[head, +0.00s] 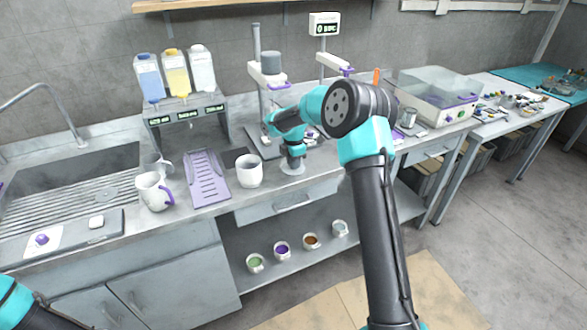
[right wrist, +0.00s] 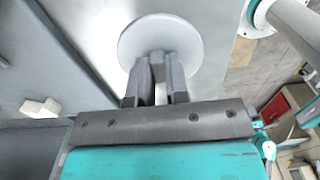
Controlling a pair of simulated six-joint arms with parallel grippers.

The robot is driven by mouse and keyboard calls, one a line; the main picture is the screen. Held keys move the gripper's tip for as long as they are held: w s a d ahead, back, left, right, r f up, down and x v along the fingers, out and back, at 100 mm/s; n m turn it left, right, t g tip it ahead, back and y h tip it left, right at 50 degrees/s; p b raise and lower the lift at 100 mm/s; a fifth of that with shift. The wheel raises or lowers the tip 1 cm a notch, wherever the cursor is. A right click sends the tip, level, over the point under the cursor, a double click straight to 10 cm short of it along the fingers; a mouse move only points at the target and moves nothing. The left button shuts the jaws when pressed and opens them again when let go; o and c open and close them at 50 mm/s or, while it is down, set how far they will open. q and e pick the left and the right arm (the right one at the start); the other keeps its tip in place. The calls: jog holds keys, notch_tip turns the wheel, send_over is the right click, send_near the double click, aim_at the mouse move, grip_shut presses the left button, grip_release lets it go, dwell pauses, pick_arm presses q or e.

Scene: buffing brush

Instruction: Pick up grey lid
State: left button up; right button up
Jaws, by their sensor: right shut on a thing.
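The grey lid (head: 292,169) is a pale round disc at the front of the counter, right of the white mug. My right gripper (head: 292,158) points down and is shut on the lid's middle. In the right wrist view the two dark fingers (right wrist: 158,68) are close together over the disc (right wrist: 185,30). Whether the lid touches the counter or is slightly raised I cannot tell. Only a piece of my left arm shows at the bottom left; its gripper is out of view.
A white mug (head: 249,171) stands left of the lid, then a purple ramp-like rack (head: 206,178) and a mug with a purple handle (head: 153,192). A dispenser (head: 187,117) with bottles stands behind. Several cups sit on the shelf below.

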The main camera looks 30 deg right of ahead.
grip_shut()
jog(key=shift+r, duration=1.65)
jog(key=shift+s+a+r, duration=0.1)
jog(key=shift+s+r, duration=0.05)
jog(key=s+a+r, duration=0.1)
jog(key=s+a, duration=0.7)
jog(key=s, duration=0.5)
jog(key=shift+s+r, duration=0.15)
jog(key=shift+r, duration=0.05)
